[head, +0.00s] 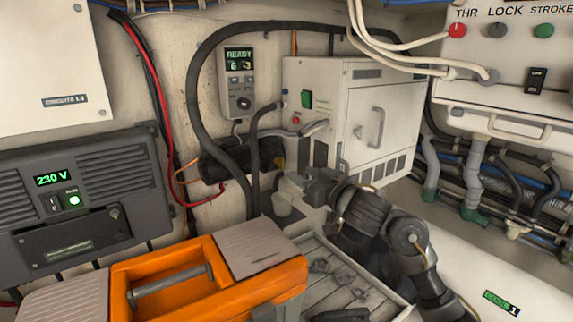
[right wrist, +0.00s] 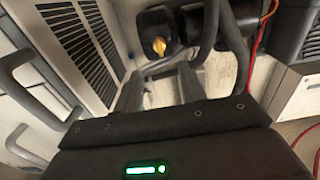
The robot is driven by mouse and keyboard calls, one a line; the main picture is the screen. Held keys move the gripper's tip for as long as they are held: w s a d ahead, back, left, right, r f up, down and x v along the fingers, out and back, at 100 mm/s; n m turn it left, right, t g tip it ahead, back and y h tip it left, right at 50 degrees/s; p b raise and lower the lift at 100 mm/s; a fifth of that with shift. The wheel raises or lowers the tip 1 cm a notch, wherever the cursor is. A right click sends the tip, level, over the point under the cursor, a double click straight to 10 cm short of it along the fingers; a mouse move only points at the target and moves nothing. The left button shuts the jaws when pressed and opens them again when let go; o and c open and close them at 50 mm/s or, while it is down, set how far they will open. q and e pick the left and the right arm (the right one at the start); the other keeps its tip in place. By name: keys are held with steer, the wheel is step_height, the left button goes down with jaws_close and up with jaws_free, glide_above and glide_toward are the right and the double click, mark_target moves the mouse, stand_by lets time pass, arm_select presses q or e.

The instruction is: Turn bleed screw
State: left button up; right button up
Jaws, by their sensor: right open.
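A small yellow knob (right wrist: 159,46), which looks like the bleed screw, sits on a dark round fitting in the right wrist view. In the head view a yellowish spot (head: 279,162) shows at the right end of a black cylindrical unit (head: 222,163), small and partly hidden. My right gripper (head: 286,183) is just below and right of that end. In the right wrist view the right gripper (right wrist: 161,76) is open and empty, its fingers pointing toward the knob, which shows beyond and between them. They appear apart from it. My left gripper is out of view.
A white cabinet (head: 345,110) with a handle stands right behind my gripper. Black hoses (head: 193,95) loop close by. An orange toolbox (head: 160,285) and a slatted tray (head: 335,280) fill the front.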

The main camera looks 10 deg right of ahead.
mark_target(283, 164)
steer(key=p+x, duration=0.1)
steer(key=x, duration=0.6)
steer(key=shift+w+a+p, duration=0.1)
steer(key=shift+w+p, duration=0.1)
steer(key=shift+p, duration=0.15)
steer(key=shift+w, duration=0.2)
steer(key=shift+w+a+f, duration=0.1)
steer(key=shift+w, duration=0.05)
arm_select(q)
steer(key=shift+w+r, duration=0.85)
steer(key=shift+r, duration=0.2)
arm_select(e)
jaws_close()
